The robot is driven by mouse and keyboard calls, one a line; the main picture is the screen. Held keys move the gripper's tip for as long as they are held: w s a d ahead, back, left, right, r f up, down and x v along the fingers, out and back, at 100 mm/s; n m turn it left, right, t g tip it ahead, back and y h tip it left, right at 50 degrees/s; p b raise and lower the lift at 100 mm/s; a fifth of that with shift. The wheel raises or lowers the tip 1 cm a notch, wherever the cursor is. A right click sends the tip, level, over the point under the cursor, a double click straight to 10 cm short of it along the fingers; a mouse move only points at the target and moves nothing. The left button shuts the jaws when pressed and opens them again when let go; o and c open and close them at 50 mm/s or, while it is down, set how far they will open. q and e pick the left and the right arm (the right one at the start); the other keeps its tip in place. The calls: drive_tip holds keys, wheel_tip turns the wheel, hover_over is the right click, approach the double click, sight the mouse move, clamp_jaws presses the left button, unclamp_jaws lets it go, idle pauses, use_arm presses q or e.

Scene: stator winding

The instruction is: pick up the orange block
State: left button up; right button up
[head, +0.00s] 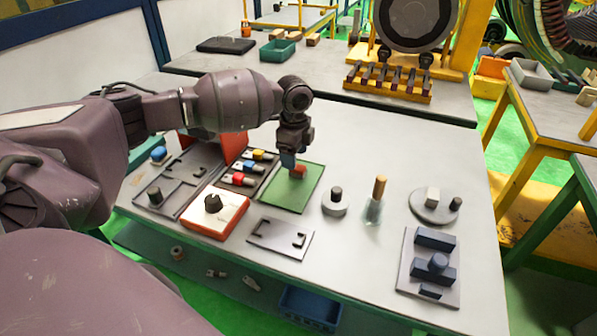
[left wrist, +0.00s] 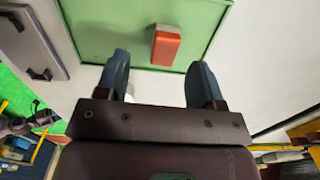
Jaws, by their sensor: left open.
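The orange block (head: 299,170) lies on the green mat (head: 285,198), partly hidden by my left gripper in the head view. In the left wrist view the orange block (left wrist: 166,47) lies on the green mat (left wrist: 100,30), ahead of and between the lines of the two fingers, nearer the middle than either finger. My left gripper (head: 289,160) is just above the mat beside the block. In the left wrist view my left gripper (left wrist: 158,82) is open with blue fingers and nothing between them. My right gripper is not in view.
A tray with colored parts (head: 250,168) lies left of the mat. An orange-edged white box (head: 215,212) stands at front left. A grey ring with a peg (head: 336,203) and a glass bottle (head: 374,210) stand to the right. Bare table lies beyond the mat.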

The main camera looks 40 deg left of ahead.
sight(298, 171)
use_arm(q)
drive_tip(key=shift+w+f+b, duration=0.2)
drive_tip(key=shift+f+b, duration=0.05)
drive_tip(key=shift+f, duration=1.05)
drive_tip(key=shift+w+f+b, duration=0.15)
drive_tip(key=shift+f+b, duration=0.05)
drive_tip(key=shift+f, duration=1.1)
drive_tip(key=shift+c, duration=0.4)
drive_tip(key=c, duration=0.9)
